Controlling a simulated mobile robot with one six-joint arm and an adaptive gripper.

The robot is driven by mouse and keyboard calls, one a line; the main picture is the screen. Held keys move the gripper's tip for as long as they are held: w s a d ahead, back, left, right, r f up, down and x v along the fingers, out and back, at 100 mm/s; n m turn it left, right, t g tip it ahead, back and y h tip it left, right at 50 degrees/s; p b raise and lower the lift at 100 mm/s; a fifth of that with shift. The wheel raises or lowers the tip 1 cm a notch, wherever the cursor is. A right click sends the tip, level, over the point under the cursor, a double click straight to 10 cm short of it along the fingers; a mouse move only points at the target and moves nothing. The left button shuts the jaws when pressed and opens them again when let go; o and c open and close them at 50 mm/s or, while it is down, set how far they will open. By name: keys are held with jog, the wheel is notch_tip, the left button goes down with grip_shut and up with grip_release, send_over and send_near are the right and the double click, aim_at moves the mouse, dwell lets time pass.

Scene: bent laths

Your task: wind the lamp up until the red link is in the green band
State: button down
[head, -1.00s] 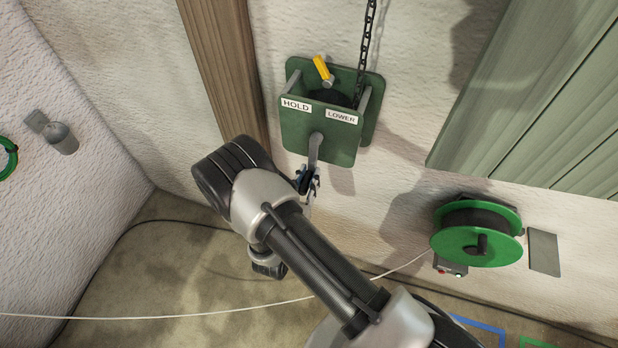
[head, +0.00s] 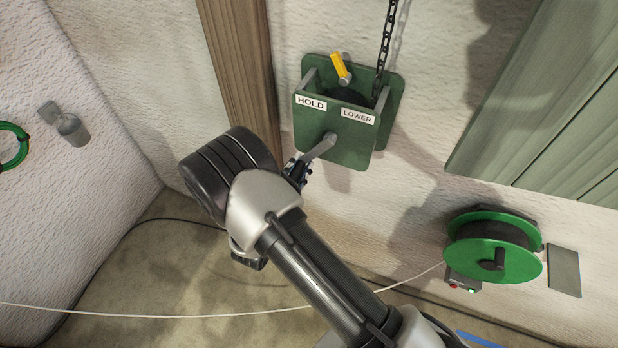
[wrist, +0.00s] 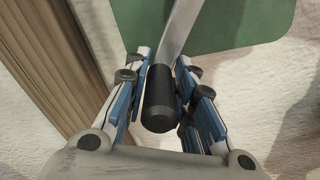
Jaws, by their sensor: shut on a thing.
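The green winch (head: 350,143) is fixed to the wall, with labels HOLD (head: 311,103) and LOWER (head: 357,117) on its front. A yellow lever (head: 341,66) on top leans toward the HOLD side. A dark chain (head: 386,45) runs up from it; no red link or green band shows. The grey crank (head: 318,149) points down and left from its hub. My gripper (head: 298,171) is at the crank's outer end, partly hidden by my arm. In the wrist view my gripper (wrist: 163,98) is shut on the black crank handle (wrist: 159,104), which sits between the blue-padded fingers.
A wooden post (head: 240,70) stands just left of the winch. Green boards (head: 550,100) cover the wall at right. A green cable reel (head: 495,250) hangs lower right, with a pale cable (head: 200,316) running left across the floor. A grey lamp-like fitting (head: 72,127) is on the left wall.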

jog(key=w+a+r+m+b, duration=0.1)
jog(key=a+r+m+b, duration=0.1)
jog(key=r+m+b, duration=0.3)
jog(key=w+a+r+m+b, duration=0.1)
jog(key=a+r+m+b, duration=0.2)
jog(key=r+m+b, duration=0.3)
jog(key=shift+r+m, duration=1.1)
jog(key=shift+m, duration=0.2)
jog(key=c, duration=1.6)
grip_release()
jog(key=shift+s, duration=0.1)
jog(key=shift+o, duration=1)
jog(key=shift+d+f, duration=0.1)
jog(key=shift+f, duration=0.05)
jog(key=v, duration=1.2)
